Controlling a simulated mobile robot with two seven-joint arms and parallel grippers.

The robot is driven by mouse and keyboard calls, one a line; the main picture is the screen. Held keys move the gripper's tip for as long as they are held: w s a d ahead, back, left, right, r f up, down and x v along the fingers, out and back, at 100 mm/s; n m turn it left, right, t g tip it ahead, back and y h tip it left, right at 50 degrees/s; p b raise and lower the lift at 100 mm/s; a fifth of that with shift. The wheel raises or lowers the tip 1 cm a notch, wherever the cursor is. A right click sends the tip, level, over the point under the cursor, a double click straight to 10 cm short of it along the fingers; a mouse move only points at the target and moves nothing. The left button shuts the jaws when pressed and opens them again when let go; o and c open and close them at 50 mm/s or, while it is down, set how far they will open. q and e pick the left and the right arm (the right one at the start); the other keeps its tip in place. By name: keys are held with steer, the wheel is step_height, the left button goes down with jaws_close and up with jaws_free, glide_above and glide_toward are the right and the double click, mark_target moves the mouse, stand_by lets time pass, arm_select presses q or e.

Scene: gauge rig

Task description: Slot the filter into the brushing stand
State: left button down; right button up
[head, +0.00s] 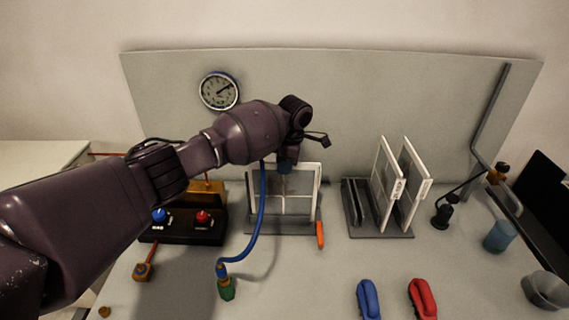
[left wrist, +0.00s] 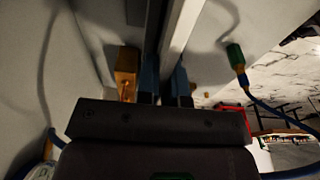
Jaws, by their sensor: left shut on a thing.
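My left gripper (head: 286,168) is shut on the top edge of a white-framed filter (head: 301,206) in the middle of the head view. The filter is upright over the grey base of the brushing stand (head: 262,229); I cannot tell whether it is fully seated. The left wrist view shows the blue fingertips (left wrist: 166,82) on either side of the pale filter frame (left wrist: 182,28). The gripper and wrist hide part of the filter's top. My right gripper is not in view.
A rack (head: 358,222) with two white-framed panels (head: 389,180) stands to the right. A black box with blue and red knobs (head: 183,229) is at left. A blue hose (head: 259,218) hangs near the filter. Blue (head: 368,299) and red (head: 422,298) brushes lie in front.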

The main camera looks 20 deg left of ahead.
arm_select(q)
steer(key=shift+f, duration=0.25)
steer(key=c, duration=1.2)
jaws_free()
steer(key=shift+o, duration=0.2)
steer(key=r, duration=0.3)
steer(key=d+r, duration=0.1)
steer(key=r, duration=0.3)
steer(key=r+b, duration=0.1)
steer(key=r, duration=0.2)
steer(key=shift+w+d+r, duration=0.2)
steer(key=shift+d+r, duration=0.15)
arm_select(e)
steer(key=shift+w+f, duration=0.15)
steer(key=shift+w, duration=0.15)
